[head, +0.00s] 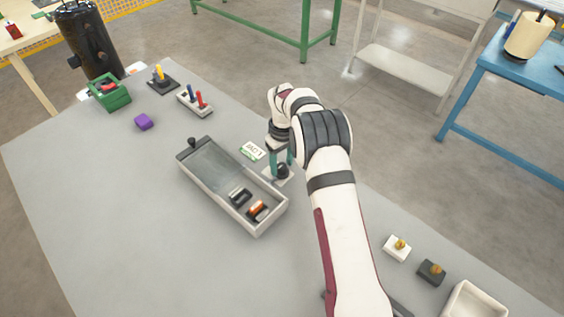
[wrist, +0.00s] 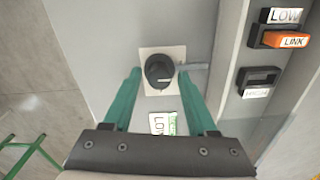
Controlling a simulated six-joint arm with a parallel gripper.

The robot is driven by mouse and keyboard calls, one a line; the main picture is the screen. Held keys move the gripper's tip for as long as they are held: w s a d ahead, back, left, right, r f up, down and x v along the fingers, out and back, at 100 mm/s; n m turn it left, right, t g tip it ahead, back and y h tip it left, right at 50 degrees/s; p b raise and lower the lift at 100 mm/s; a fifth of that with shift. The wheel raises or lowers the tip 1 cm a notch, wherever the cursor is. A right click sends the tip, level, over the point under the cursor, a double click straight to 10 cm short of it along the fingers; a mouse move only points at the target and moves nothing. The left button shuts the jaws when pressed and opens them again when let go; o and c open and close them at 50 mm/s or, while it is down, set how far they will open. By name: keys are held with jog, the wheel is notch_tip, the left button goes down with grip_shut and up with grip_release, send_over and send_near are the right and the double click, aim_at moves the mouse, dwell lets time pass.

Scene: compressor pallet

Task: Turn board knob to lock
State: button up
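The board knob (wrist: 159,69) is round and black on a small pale square plate. In the head view the knob (head: 283,171) is partly hidden by my gripper (head: 281,159). In the wrist view my gripper (wrist: 160,76) has its two green fingers spread, one on each side of the knob, with a narrow gap on both sides. Whether the tips are level with the knob or above it, I cannot tell. A white and green label (wrist: 162,123) lies beside the knob; its text is only partly readable.
A grey tray (head: 258,228) with a clear cover and small labelled blocks stands close beside the knob. Two small knobbed blocks sit at right. The table's left side is clear.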

grip_shut()
jog(key=m, duration=0.4)
jog(key=shift+m, duration=0.3)
jog(key=m, duration=0.4)
jog(key=shift+m, duration=0.3)
jog(key=m, duration=0.4)
jog(key=shift+m, duration=2.4)
